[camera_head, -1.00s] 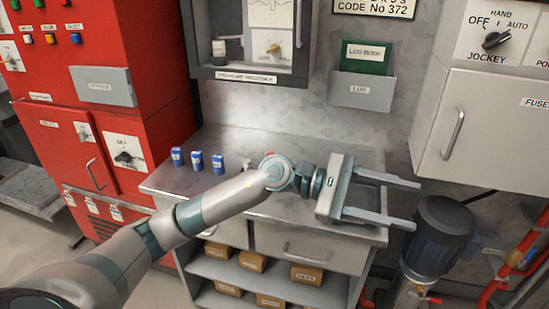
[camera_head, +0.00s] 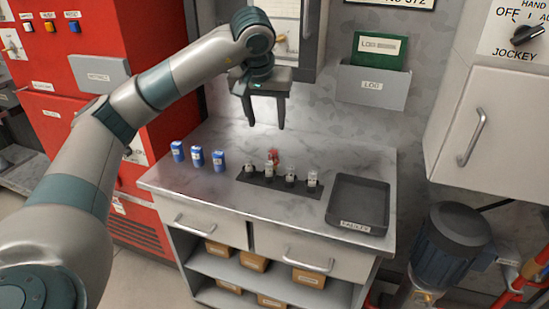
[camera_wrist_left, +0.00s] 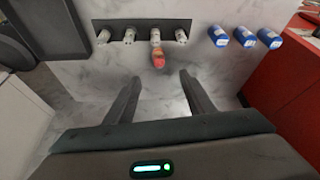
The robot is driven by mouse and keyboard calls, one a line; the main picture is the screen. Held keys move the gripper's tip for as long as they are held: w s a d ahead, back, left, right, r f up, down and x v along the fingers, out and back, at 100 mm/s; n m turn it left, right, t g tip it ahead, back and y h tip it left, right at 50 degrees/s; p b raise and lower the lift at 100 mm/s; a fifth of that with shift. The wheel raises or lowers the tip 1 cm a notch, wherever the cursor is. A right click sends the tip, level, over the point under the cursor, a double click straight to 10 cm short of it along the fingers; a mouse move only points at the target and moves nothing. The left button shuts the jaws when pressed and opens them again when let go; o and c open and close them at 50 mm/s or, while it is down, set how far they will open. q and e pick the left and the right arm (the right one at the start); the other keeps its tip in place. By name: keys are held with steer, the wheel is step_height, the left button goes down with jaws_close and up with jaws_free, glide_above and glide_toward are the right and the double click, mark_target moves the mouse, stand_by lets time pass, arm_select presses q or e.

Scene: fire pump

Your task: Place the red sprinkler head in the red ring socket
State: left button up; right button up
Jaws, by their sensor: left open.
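The small red sprinkler head (camera_head: 273,155) is on the metal worktop just behind a black rack (camera_head: 243,177). It also shows in the left wrist view (camera_wrist_left: 158,60), beside the rack's edge and ahead of the fingertips. The rack holds several small whitish pieces. I cannot make out a red ring on any socket. My left gripper (camera_head: 266,127) is open and empty, pointing down above the back of the worktop, over the red head and apart from it. Its two fingers show in the left wrist view (camera_wrist_left: 160,78). My right gripper is out of view.
Several blue cans (camera_head: 197,156) stand left of the rack. A black tray labelled FAULTY (camera_head: 355,225) sits at the right. A wall cabinet (camera_head: 300,60) and a grey log holder (camera_head: 372,86) are behind. The worktop's front left is clear.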

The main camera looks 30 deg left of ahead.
mark_target(272, 152)
arm_select(q)
steer(key=shift+f, duration=0.1)
steer(key=p+x, duration=0.1)
steer(key=x, duration=1)
steer(key=shift+d, duration=0.15)
steer(key=shift+w+f, duration=0.3)
steer(key=shift+f, duration=0.25)
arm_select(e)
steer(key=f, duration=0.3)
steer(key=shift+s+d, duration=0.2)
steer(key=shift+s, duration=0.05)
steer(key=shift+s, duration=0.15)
